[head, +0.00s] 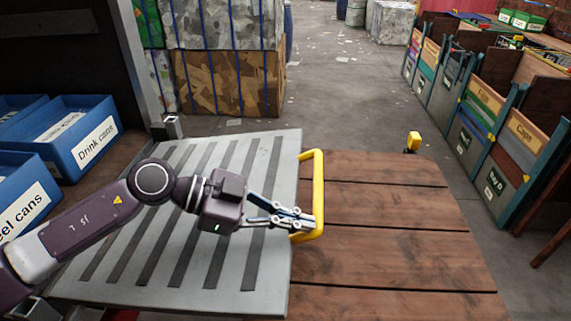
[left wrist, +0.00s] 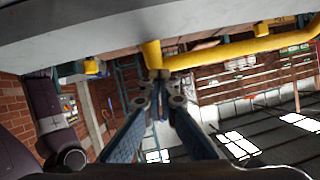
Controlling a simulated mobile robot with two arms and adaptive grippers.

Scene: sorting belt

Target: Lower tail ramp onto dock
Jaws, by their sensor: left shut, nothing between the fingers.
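The tail ramp (head: 190,263) is a grey plate with dark grip strips, and it shows grey along the top of the left wrist view (left wrist: 60,32). A yellow handle (head: 319,195) runs along its right edge, over the near-left boards of the wooden dock (head: 400,255). I cannot tell whether the ramp edge touches the boards. My left gripper (head: 312,219) is shut and empty at the lower part of the handle. In the left wrist view its fingertips (left wrist: 161,92) meet just below the yellow bar (left wrist: 235,52). My right gripper is not in view.
Blue bins (head: 75,135) stand at the left, and a strapped cardboard bale (head: 228,85) stands behind the ramp. A yellow-topped post (head: 413,141) is at the dock's far edge. Labelled crates (head: 480,105) line the right. The dock boards right of the handle are clear.

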